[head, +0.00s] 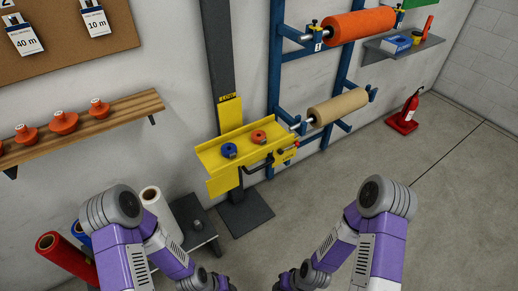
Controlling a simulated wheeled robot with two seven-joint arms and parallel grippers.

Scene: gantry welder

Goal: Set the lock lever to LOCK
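A yellow carriage (213,158) sits on a dark upright post in the head view. On its right side is a yellow plate (284,156) with small dark markings, too small to read. A small lever with a red end (295,145) shows at this plate and seems to be the lock lever; its exact setting cannot be told. A black bent handle (257,166) sticks out under the carriage. Both my arms come in from the bottom, well short of the carriage. Their wrists show at the bottom edge, but the gripper fingers are not visible.
A blue knob (229,150) and an orange knob (258,136) sit on the carriage. A blue rack holds an orange roll (361,24) and a tan roll (339,106) to the right. A small table (204,235) and upright rolls stand lower left. A fire extinguisher (408,109) stands far right.

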